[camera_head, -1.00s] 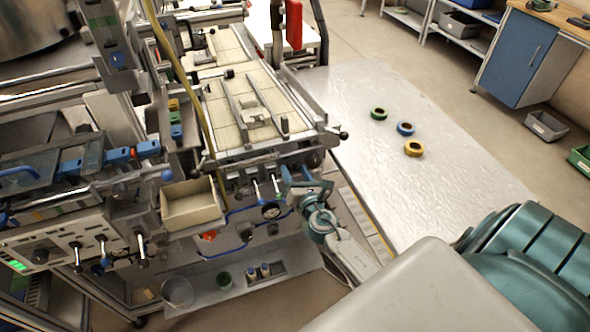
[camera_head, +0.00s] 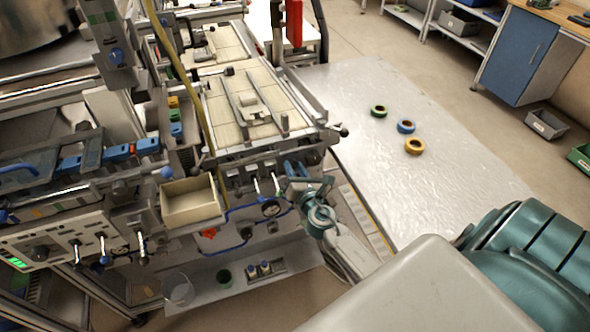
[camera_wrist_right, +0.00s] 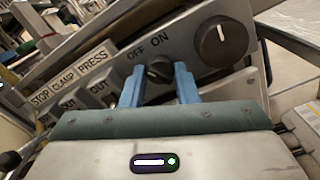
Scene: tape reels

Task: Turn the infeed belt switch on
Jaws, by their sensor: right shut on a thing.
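A small black rotary switch knob (camera_wrist_right: 160,70) sits on a grey panel (camera_wrist_right: 190,58) in the right wrist view, with the words OFF and ON printed above it. My right gripper (camera_wrist_right: 159,80) has one blue finger on each side of the knob and is shut on it. I cannot tell clearly which word the knob points at. In the head view my right gripper (camera_head: 292,178) is at the front edge of the machine, and its wrist hides the switch. My left gripper is not in view.
A larger round black knob (camera_wrist_right: 222,40) is to the right on the panel. STOP, CLAMP and PRESS labels (camera_wrist_right: 70,75) are to the left. In the head view, a beige bin (camera_head: 192,202) is left of the gripper, and three tape reels (camera_head: 406,127) lie on the grey table (camera_head: 450,190).

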